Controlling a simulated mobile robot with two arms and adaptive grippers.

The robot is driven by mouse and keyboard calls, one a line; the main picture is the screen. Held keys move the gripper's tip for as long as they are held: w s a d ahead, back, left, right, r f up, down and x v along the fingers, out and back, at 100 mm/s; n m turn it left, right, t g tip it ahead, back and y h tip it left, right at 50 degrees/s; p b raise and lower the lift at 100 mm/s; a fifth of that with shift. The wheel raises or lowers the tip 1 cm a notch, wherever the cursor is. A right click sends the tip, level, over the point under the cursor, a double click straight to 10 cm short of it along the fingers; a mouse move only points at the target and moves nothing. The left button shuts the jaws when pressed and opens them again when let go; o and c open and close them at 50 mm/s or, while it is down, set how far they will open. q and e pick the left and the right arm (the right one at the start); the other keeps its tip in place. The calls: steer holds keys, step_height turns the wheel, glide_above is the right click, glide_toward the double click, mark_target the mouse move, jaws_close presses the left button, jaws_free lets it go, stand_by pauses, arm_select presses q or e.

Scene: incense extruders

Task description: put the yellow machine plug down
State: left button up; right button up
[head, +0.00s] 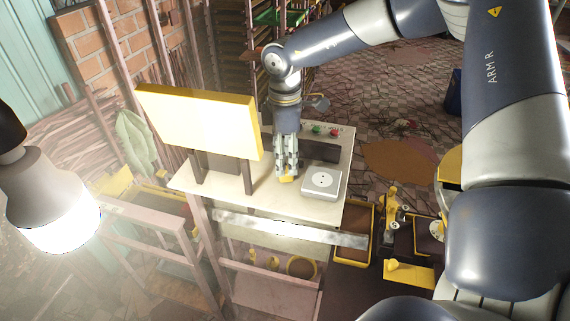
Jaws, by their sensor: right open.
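The yellow machine plug (287,179) is a small yellow piece on the pale tabletop (228,192), directly under my right gripper. My right gripper (286,171) points down from above with its fingers open around or just over the plug; the fingers hide part of it, and I cannot tell whether they touch it. A white square socket box (322,181) sits just right of the plug, apart from it. My left gripper is not in view.
A yellow panel (200,120) stands on the table left of my right gripper. Green and red buttons (325,131) are behind it. A bright lamp (55,220) hangs at left. Yellow-rimmed trays (355,232) and machine parts stand below right. A blue bin (453,95) is on the floor.

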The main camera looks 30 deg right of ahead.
step_height(320, 180, up, 9)
steer(key=b, duration=0.3)
steer(key=shift+r, duration=0.2)
